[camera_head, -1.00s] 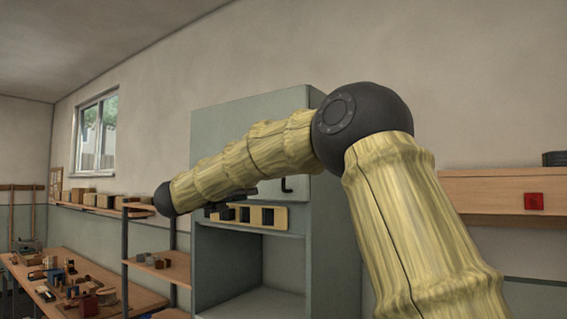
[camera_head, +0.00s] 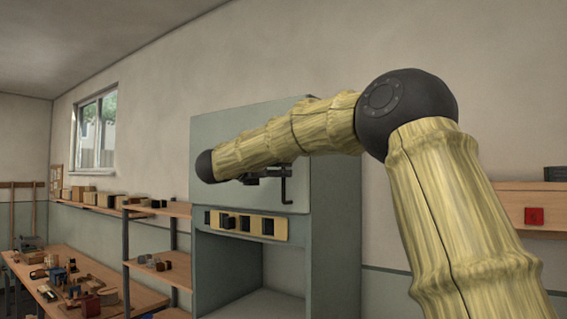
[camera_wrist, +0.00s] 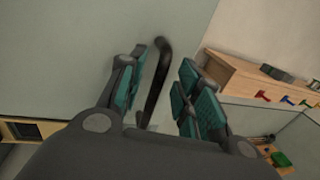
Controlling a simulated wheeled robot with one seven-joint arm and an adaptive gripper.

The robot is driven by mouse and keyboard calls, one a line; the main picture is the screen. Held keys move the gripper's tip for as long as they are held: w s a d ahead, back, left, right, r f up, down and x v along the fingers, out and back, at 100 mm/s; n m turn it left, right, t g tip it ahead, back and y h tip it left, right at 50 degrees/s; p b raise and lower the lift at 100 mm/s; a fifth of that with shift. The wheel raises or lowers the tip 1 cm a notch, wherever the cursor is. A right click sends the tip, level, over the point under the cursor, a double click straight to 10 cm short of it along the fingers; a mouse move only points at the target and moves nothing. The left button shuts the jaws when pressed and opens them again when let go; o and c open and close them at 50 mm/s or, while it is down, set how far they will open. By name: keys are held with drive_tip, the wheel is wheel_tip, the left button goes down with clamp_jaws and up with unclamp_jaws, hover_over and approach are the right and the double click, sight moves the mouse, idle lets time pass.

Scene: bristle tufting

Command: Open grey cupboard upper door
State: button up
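The grey cupboard (camera_head: 208,262) stands ahead, its upper door (camera_head: 235,125) looking shut. The door's flat face also fills the left of the wrist view (camera_wrist: 60,60). A dark bar handle (camera_head: 288,186) is near the door's lower right; it shows upright in the wrist view (camera_wrist: 158,80). My gripper (camera_wrist: 163,65) is open, with teal-padded fingers on either side of the handle. The handle is closer to the left finger, and I cannot tell if they touch.
A wooden shelf unit (camera_head: 160,210) and a cluttered workbench (camera_head: 130,299) stand left. A wooden wall shelf (camera_head: 525,200) with a red item (camera_head: 534,216) is at right.

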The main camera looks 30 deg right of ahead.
drive_tip(key=shift+w+d+p, duration=0.15)
drive_tip(key=shift+d+p, duration=0.2)
drive_tip(key=shift+d, duration=0.65)
drive_tip(key=shift+w+a, duration=0.1)
clamp_jaws()
